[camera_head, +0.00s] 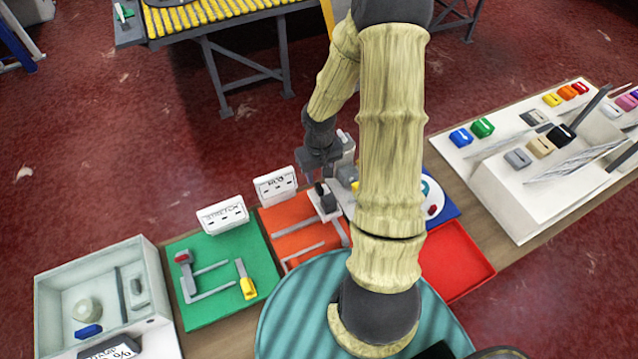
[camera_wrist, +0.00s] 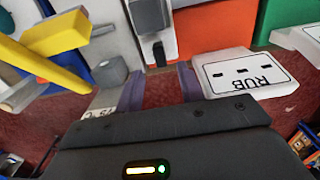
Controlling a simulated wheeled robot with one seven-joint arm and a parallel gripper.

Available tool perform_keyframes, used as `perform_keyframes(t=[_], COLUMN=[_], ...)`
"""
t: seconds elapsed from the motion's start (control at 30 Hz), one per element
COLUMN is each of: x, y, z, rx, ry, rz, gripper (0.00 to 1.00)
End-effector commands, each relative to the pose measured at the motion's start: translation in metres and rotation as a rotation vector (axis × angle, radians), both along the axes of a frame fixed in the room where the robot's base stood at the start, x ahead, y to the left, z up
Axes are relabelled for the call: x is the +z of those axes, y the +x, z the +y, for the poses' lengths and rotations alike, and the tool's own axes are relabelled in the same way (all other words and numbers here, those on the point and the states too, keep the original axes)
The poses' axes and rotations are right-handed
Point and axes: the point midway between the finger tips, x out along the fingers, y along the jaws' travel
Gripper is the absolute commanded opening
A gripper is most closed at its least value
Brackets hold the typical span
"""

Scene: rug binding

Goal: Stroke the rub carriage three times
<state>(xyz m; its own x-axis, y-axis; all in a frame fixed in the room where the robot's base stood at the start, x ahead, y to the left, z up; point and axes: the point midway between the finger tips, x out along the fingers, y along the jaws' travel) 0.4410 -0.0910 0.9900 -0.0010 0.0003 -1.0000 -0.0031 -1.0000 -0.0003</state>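The rub carriage (camera_head: 325,201) is a pale block with a dark upright handle, on the orange mat (camera_head: 290,242) beside a white sign (camera_head: 275,186). In the wrist view the carriage (camera_wrist: 151,14) is at the top centre, its dark handle hanging toward the fingers. The sign there reads RUB upside down (camera_wrist: 245,72). My gripper (camera_head: 322,178) is by the carriage at the back of the mat. In the wrist view its two purple-grey fingers (camera_wrist: 160,86) stand apart with red floor showing between them. Nothing is held. Whether a finger touches the handle is unclear.
A green mat (camera_head: 225,255) with a red-tipped tool and a yellow piece lies left. Beyond it is a grey-white bin (camera_head: 45,290). A red tray (camera_head: 452,262) and blue mat (camera_head: 445,207) lie right. Yellow bars (camera_wrist: 42,50) stand close left in the wrist view.

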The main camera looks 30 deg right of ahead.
Motion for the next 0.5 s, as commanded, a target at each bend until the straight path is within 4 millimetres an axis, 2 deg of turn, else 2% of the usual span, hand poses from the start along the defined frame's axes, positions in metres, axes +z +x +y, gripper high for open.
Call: perform_keyframes(t=[0.03,0.2,0.3,0.5], x=[-0.011,-0.038,-0.049,-0.055], y=[0.0,0.0,0.0,0.0], z=[0.001,0.001,0.0,0.0], rx=[0.002,0.002,0.001,0.0], ry=[0.0,0.0,0.0,0.0], rz=[0.003,0.002,0.001,-0.001], gripper=[0.38,0.38,0.38,0.38])
